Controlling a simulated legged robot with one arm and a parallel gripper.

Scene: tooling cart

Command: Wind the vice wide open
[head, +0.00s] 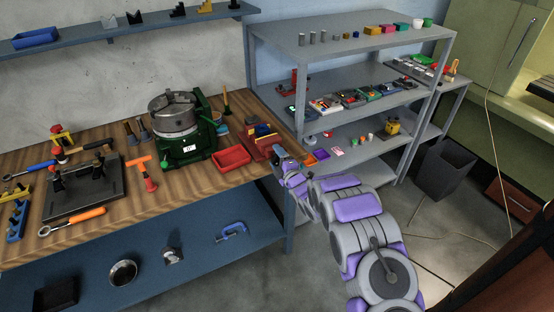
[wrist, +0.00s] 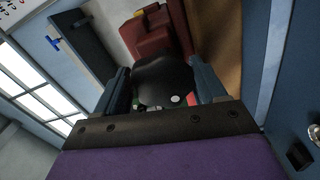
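The red vice (head: 259,141) stands at the right end of the wooden bench, with a small blue and yellow piece at its top. In the wrist view, part of its red body (wrist: 158,38) shows at the top centre. My gripper (head: 283,160) is at the vice's near right side. In the wrist view, the two blue-grey fingers of my gripper (wrist: 165,88) stand apart on either side of a rounded black part (wrist: 164,78) with a pale spot, in front of the vice. I cannot tell whether the fingers press on it. The vice's jaw gap is not clear.
A red tray (head: 231,159) and a green machine with a round chuck (head: 175,118) are left of the vice. A grey shelf unit (head: 375,45) with small parts stands behind my arm at the right. The floor near the grey bin (head: 446,174) is mostly clear.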

